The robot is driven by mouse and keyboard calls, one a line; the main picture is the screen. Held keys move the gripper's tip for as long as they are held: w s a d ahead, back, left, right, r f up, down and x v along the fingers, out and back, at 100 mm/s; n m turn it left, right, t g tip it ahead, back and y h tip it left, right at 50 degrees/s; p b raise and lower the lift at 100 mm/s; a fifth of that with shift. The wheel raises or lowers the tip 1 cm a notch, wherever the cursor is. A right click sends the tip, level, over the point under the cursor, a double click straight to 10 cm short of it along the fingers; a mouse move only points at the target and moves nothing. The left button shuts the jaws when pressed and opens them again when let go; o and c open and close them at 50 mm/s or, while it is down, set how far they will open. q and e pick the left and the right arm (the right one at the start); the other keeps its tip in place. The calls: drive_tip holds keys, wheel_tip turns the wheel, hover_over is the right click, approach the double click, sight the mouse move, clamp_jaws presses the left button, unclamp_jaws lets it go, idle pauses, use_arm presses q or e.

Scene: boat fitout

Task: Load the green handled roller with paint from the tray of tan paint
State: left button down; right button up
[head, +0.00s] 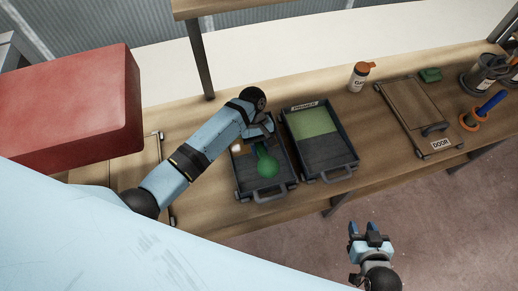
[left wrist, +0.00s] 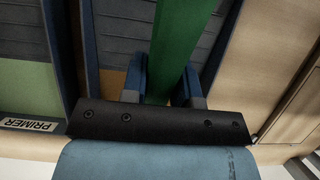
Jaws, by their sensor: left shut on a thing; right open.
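The green handled roller (head: 266,164) is at the left paint tray (head: 279,184), its green handle over the ribbed ramp. My left gripper (head: 264,133) is shut on the green handle, which shows between its two fingers in the left wrist view (left wrist: 168,45). My right gripper (head: 370,238) is open and empty, off the bench front.
A tray of green paint labelled PRIMER (head: 314,122) stands just right of the tan one. Further right are an orange-capped bottle (head: 358,78), a panel labelled DOOR (head: 416,108), and an orange ring with a blue handle (head: 474,120). A red block (head: 70,100) is at left.

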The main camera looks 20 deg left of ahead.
sight(260, 147)
use_arm(q)
drive_tip(key=shift+r, duration=2.55)
